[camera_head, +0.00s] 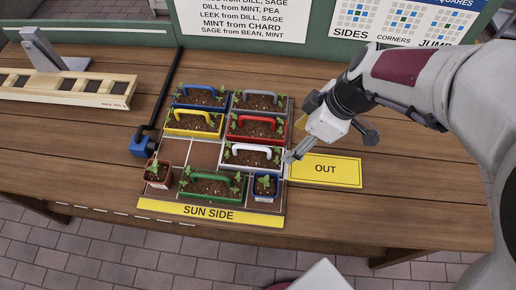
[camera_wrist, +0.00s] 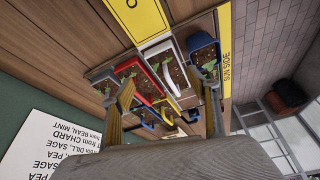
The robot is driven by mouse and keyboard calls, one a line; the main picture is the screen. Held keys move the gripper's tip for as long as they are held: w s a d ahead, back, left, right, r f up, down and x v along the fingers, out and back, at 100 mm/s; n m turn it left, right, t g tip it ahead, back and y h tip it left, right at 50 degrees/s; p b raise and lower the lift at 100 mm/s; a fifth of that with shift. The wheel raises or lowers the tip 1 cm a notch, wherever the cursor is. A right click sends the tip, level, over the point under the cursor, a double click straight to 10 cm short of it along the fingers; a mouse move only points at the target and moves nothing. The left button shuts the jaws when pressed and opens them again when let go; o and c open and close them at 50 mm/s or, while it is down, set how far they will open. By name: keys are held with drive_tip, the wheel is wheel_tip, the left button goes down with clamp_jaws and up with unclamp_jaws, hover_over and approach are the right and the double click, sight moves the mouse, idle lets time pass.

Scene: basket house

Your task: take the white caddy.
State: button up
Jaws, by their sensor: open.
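The white caddy (camera_head: 251,147) stands upright in the right column of the planting tray (camera_head: 205,155), with soil and green seedlings around its white handle. It also shows in the wrist view (camera_wrist: 157,45), between the red caddy and the small blue pot. My gripper (camera_head: 330,148) is open and empty, above and to the right of the tray. One fingertip is close to the white caddy's right end in the head view; whether it touches cannot be told. In the wrist view my open fingers (camera_wrist: 168,92) spread with the white caddy's handle showing between them.
The red caddy (camera_head: 256,126) stands behind the white one, the small blue pot (camera_head: 265,188) in front, the green caddy (camera_head: 211,188) front left. Yellow (camera_head: 193,122), grey (camera_head: 258,101) and blue (camera_head: 200,96) caddies stand farther back. The yellow OUT card (camera_head: 325,170) lies bare at right.

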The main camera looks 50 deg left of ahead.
sight(254, 156)
drive_tip(key=s+a+f+n, duration=0.1)
drive_tip(key=s+a+f, duration=0.1)
drive_tip(key=s+a+f+n+g, duration=0.1)
drive_tip(key=s+a+f+n, duration=0.1)
drive_tip(key=a, duration=0.1)
drive_tip(key=shift+s+f, duration=0.3)
drive_tip(key=shift+f, duration=0.05)
drive_tip(key=shift+x, duration=1.25)
drive_tip(key=shift+x, duration=2.6)
drive_tip(key=shift+a, duration=0.1)
drive_tip(key=c, duration=1.1)
